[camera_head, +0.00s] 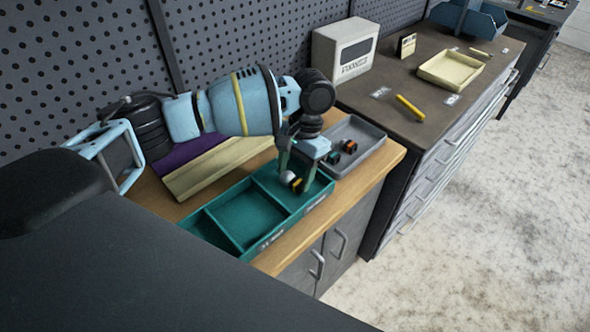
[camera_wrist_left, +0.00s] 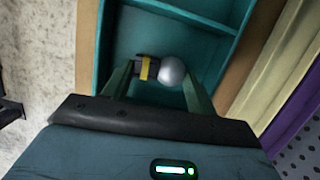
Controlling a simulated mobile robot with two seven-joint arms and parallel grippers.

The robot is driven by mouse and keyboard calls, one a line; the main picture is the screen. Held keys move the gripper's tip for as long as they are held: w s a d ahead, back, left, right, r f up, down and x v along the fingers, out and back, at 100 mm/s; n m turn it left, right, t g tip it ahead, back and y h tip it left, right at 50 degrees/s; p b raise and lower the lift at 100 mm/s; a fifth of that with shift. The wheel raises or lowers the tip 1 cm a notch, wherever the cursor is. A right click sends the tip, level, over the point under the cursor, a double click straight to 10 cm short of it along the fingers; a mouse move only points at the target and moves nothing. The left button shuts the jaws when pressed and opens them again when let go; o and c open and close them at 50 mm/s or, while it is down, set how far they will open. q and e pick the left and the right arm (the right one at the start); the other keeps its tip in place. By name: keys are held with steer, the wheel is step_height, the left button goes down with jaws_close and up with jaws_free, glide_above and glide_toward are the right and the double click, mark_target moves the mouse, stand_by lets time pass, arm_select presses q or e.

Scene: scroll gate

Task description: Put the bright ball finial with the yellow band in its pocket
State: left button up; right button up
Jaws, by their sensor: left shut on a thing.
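The ball finial (camera_head: 287,177) has a bright silver ball, a yellow band and a dark end. It also shows in the left wrist view (camera_wrist_left: 171,71), lying sideways between my fingers. My left gripper (camera_head: 294,184) is shut on it and points down over the right-hand compartment of the teal divided tray (camera_head: 243,216). In the left wrist view, the tray floor (camera_wrist_left: 190,40) is behind the finial. I cannot tell the exact gap between the finial and the floor. My right gripper is not in view.
A grey tray (camera_head: 368,135) beside the teal one holds small dark and orange pieces (camera_head: 349,147). Cream (camera_head: 215,170) and purple (camera_head: 190,152) strips lie behind the teal tray. The wooden bench edge (camera_head: 350,201) is in front. A pegboard wall (camera_head: 90,60) stands behind.

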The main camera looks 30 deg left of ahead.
arm_select(q)
steer(key=o, duration=1.3)
steer(key=shift+f, duration=0.1)
steer(key=v, duration=1.2)
steer(key=shift+d+p, duration=0.1)
steer(key=shift+p, duration=0.2)
